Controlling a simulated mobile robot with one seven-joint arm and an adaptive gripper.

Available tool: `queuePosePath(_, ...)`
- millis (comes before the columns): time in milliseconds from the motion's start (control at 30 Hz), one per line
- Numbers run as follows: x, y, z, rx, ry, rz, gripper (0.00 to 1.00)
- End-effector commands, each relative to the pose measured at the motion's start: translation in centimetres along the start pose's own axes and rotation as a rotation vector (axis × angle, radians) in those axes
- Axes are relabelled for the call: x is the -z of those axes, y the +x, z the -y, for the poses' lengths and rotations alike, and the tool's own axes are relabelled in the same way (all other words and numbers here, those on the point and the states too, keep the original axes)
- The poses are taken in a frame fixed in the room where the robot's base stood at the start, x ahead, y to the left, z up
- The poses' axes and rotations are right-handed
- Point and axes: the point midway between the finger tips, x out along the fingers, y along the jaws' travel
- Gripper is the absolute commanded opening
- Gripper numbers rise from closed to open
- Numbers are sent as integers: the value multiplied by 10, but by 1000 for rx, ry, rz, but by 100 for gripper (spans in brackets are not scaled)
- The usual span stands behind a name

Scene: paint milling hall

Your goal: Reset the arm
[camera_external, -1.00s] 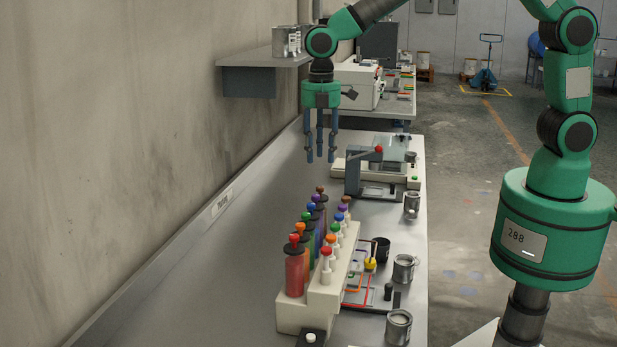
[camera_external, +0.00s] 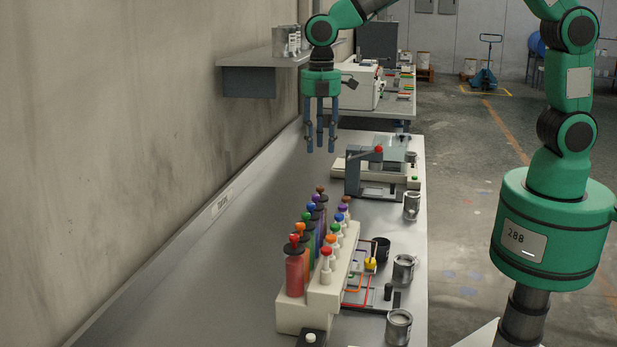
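My gripper (camera_external: 320,148) hangs from the green arm with its blue-grey fingers pointing down. The fingers are apart with nothing between them. It is above the far part of the long grey bench (camera_external: 190,285), clear of the bench top and left of the machine with the red knob. My arm reaches in from the right, bent at the elbow beyond the top of the picture.
A white rack (camera_external: 315,290) of colored bottles stands on the near bench. Metal cans (camera_external: 403,268) line the right edge. A grey machine with a red knob (camera_external: 378,150) stands farther back. A wall shelf (camera_external: 250,75) holds cans left of my gripper. The bench's left side is bare.

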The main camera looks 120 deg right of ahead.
Motion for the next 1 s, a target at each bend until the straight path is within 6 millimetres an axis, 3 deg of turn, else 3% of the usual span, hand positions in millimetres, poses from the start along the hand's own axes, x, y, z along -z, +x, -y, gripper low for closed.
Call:
queuePosePath(167,5,-8,11,-11,9,-6,36)
queuePosePath(367,20,-33,46,-43,46,-27,36)
queuePosePath(667,38,-78,135,-106,138,-91,36)
queuePosePath(1000,33,-108,243,-154,246,-186,36)
